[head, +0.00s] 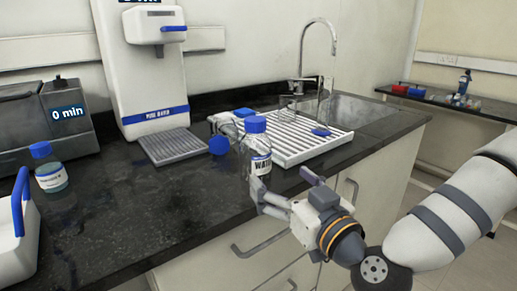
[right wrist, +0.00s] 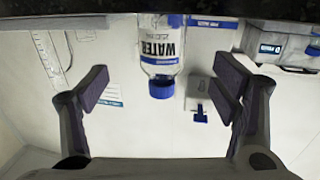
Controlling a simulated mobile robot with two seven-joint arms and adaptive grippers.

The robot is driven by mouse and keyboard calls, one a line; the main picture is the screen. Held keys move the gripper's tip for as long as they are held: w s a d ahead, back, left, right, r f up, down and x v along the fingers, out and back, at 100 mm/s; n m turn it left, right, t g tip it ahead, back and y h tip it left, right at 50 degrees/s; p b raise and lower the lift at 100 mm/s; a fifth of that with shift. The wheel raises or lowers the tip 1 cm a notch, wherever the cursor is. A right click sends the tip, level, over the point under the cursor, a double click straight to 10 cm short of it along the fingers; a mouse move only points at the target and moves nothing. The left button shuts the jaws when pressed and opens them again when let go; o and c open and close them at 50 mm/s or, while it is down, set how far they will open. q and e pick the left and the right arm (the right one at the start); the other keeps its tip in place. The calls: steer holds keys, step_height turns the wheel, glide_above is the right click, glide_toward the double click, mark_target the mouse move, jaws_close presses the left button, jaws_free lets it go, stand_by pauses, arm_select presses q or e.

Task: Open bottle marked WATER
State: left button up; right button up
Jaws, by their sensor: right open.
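The WATER bottle (head: 257,146) is clear with a blue cap (head: 255,124). It stands upright on the dark counter beside the white drying rack, and its cap is on. My right gripper (head: 283,182) is open and empty, in front of the bottle and just right of it, near the counter's front edge. In the right wrist view, which is upside down, the WATER bottle (right wrist: 161,66) shows beyond the gap between the open fingers (right wrist: 164,88), apart from both. The lower part of the bottle is cut off there. My left gripper is not in view.
A white ribbed drying rack (head: 311,138) and a tap (head: 331,45) are behind the bottle. Another blue cap (head: 219,145) is close on its left. A labelled bottle (head: 51,172) stands far left, near a white carrier (head: 17,232). The counter's middle left is clear.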

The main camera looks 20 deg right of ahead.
mark_target(255, 142)
steer(key=w, duration=0.3)
steer(key=w+a, duration=0.1)
steer(key=w, duration=0.3)
steer(key=w+a+b, duration=0.1)
steer(key=w, duration=0.2)
steer(key=shift+w+f, duration=0.15)
steer(key=shift+f, duration=0.05)
steer(key=shift+w+r, duration=0.15)
steer(key=shift+w, duration=0.25)
steer(key=c, duration=1.4)
steer(key=shift+r+p, duration=0.3)
steer(key=shift+r, duration=1.5)
steer(key=shift+c, duration=0.2)
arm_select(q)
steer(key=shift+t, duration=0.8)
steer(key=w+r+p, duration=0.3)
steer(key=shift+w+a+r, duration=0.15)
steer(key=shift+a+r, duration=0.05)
arm_select(e)
steer(key=s+a+r, duration=0.8)
steer(key=s+r, duration=0.1)
steer(key=s, duration=0.2)
steer(key=shift+a+r, duration=0.25)
steer(key=shift+a, duration=0.15)
